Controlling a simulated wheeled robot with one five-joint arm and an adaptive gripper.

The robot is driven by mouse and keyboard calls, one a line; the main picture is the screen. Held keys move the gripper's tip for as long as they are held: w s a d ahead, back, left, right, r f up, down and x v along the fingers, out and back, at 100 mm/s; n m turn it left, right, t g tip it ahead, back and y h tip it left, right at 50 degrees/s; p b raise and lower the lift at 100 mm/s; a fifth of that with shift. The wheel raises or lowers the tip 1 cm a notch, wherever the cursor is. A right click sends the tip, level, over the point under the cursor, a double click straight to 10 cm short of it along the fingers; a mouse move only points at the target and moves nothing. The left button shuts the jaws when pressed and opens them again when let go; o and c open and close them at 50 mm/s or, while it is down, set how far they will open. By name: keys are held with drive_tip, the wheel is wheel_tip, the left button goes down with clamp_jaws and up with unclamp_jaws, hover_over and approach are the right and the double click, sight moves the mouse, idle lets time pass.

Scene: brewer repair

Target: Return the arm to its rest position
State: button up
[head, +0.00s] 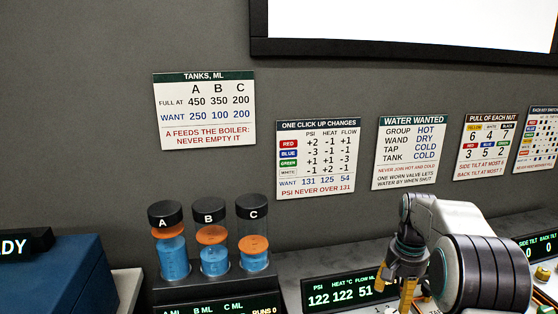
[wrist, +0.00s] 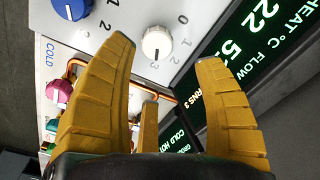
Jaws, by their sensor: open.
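My gripper (wrist: 165,75) shows in the wrist view with its yellow fingers spread and nothing between them. Beyond the fingers are a white knob (wrist: 156,43) on a white panel and a green-lit display. In the head view my arm is folded at the lower right, and the gripper (head: 402,288) points down in front of the PSI, heat and flow display (head: 335,295). Its tips are partly cut off by the frame's lower edge there. I cannot tell how far the fingertips are from the panel.
Three capped tanks A (head: 172,256), B (head: 214,258) and C (head: 254,255) stand left of the arm. A blue box (head: 60,280) is at the far left. A blue knob (wrist: 72,8) and a pink knob (wrist: 59,91) are near the fingers. Signs hang on the wall behind.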

drive_tip(key=shift+n+g, duration=0.3)
drive_tip(key=shift+n, duration=0.6)
drive_tip(key=s+f, duration=0.1)
drive_tip(key=s, duration=0.1)
drive_tip(key=s+a+f, duration=0.1)
drive_tip(key=s+f, duration=0.1)
drive_tip(key=s, duration=0.2)
drive_tip(key=s+a+n, duration=0.1)
drive_tip(key=s, duration=0.2)
drive_tip(key=s+a+n, duration=0.1)
drive_tip(key=s, duration=0.1)
drive_tip(key=shift+s+a+r, duration=0.15)
drive_tip(key=shift+a+r, duration=0.05)
drive_tip(key=s+a+r+n+t, duration=0.1)
drive_tip(key=s+a+r+t, duration=0.1)
drive_tip(key=s, duration=0.6)
drive_tip(key=s+a+r+n+t, duration=0.2)
drive_tip(key=s+a+r, duration=0.3)
drive_tip(key=s, duration=0.4)
drive_tip(key=shift+s+a+r, duration=0.15)
drive_tip(key=shift+a+r, duration=0.1)
drive_tip(key=shift+r, duration=0.25)
drive_tip(key=shift+d, duration=0.1)
